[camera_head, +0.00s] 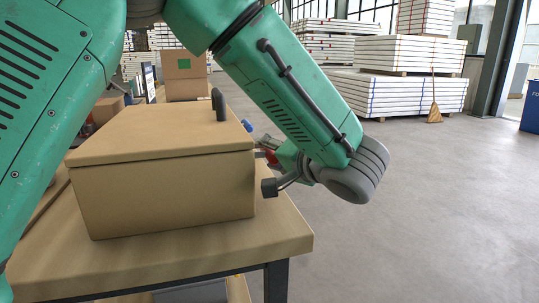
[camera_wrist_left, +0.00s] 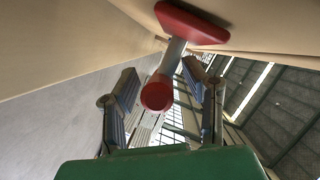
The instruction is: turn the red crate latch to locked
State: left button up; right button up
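The crate (camera_head: 165,195) is a closed tan box on the table. Its red latch (camera_head: 269,157) is on the right side, mostly hidden by my gripper in the head view. In the left wrist view the latch (camera_wrist_left: 192,22) has a red base against the tan wall, a grey shaft and a round red end (camera_wrist_left: 157,93) pointing towards the camera. My left gripper (camera_head: 272,167) is beside that side of the crate. In the wrist view its fingers (camera_wrist_left: 163,100) are spread on both sides of the latch, with gaps visible. My right gripper is not in view.
The wooden table (camera_head: 150,265) ends just right of the crate, with open floor (camera_head: 430,220) beyond. A dark handle (camera_head: 218,104) stands on the lid, and a small blue part (camera_head: 247,125) shows behind. Cardboard boxes (camera_head: 184,75) are at the back.

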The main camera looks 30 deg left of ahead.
pick_arm(q)
jog(key=shift+d, duration=0.2)
grip_shut()
jog(key=shift+s+f, duration=0.1)
jog(key=shift+f, duration=0.05)
dwell(0.6)
jog(key=shift+h+p, duration=0.3)
jog(key=shift+p, duration=0.05)
jog(key=shift+g+h+p, duration=0.3)
jog(key=shift+g+p, duration=0.1)
jog(key=m+g+h+p, duration=0.1)
jog(key=g+h+p, duration=0.1)
jog(key=p, duration=0.7)
jog(key=m+g+h+p, duration=0.1)
jog(key=g+h+p, duration=0.2)
jog(key=p, duration=0.6)
jog(key=m+g+h+p, duration=0.1)
jog(key=g+h+p, duration=0.1)
jog(key=h+p, duration=0.4)
jog(key=shift+r+g+p, duration=0.2)
jog(key=shift+g+p, duration=0.2)
jog(key=shift+p, duration=1.45)
jog(key=shift+f+g+h+p, duration=0.25)
jog(key=shift+g+h+p, duration=0.6)
jog(key=shift+p, duration=0.2)
jog(key=shift+s, duration=0.1)
